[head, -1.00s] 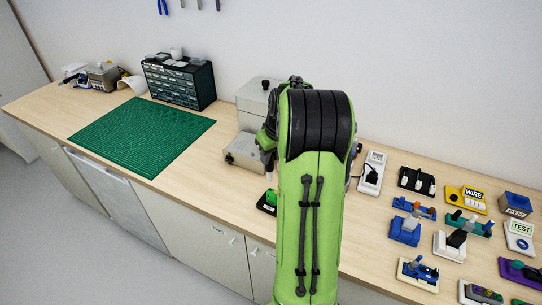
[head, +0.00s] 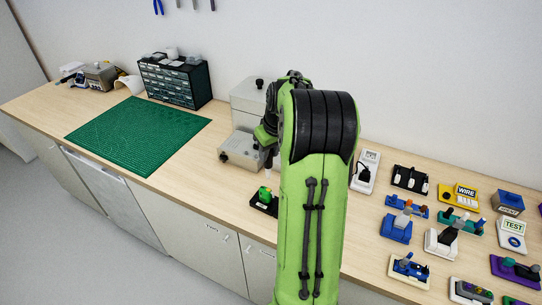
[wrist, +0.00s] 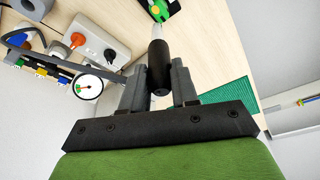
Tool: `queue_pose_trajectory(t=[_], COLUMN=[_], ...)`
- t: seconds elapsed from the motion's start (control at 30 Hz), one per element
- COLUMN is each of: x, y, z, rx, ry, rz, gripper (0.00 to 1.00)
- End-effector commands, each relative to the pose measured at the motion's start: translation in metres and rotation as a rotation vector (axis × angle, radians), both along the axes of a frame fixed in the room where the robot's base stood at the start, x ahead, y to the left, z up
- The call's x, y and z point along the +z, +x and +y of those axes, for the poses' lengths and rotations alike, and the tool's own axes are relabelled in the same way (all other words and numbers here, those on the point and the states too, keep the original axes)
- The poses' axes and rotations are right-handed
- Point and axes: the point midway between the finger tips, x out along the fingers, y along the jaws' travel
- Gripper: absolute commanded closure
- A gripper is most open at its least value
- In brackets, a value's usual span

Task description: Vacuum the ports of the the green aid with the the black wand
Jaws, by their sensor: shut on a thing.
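The green aid (head: 264,194) sits in a small black holder (head: 259,205) on the bench, left of my arm in the head view. It also shows at the top edge of the wrist view (wrist: 165,8), partly cut off. My gripper (wrist: 158,88) is shut on the black wand (wrist: 157,62), between its two fingers. The wand's pale tip (wrist: 157,28) points toward the aid. In the head view the pale tip (head: 268,161) hangs above the aid with a gap between them. My arm hides most of the gripper in the head view.
A grey box unit (head: 239,150) stands just behind the aid. A green mat (head: 138,135) and a dark drawer cabinet (head: 174,82) are farther left. Several small devices, including a blue one (head: 397,228), crowd the bench at right. Bench between mat and aid is clear.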

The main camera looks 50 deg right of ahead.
Motion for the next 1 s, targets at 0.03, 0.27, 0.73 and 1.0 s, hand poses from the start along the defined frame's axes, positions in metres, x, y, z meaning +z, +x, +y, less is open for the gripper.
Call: queue_pose_trajectory(t=[0.03,0.27,0.73,1.0], x=[0.0,-0.016,-0.056,-0.056], y=[0.0,-0.001,-0.001,0.0], z=[0.0,0.0,0.0,0.0], rx=[0.001,-0.001,-0.001,-0.001], ry=[0.0,0.001,0.001,0.001], rz=[0.0,0.001,0.002,0.001], gripper=[1.0,1.0,1.0,1.0])
